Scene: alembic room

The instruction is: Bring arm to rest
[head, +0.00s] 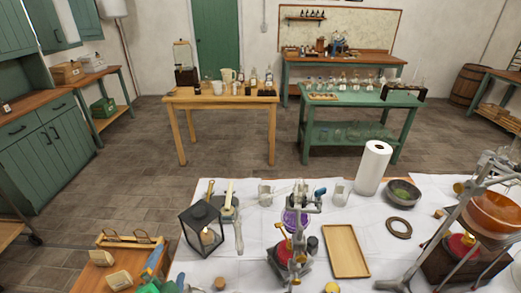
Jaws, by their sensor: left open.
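My left gripper (167,271) is at the bottom left edge of the head view, and only a small part of it shows. Its green body is cut off by the frame, and its two blue fingers stand apart with nothing seen between them. My right gripper is not in view.
A black lantern (203,231) stands right of my left gripper. A stand with a purple flask (296,219), a wooden tray (345,251), a paper roll (373,168) and an orange flask (496,213) are farther right. Open floor (110,200) lies beyond.

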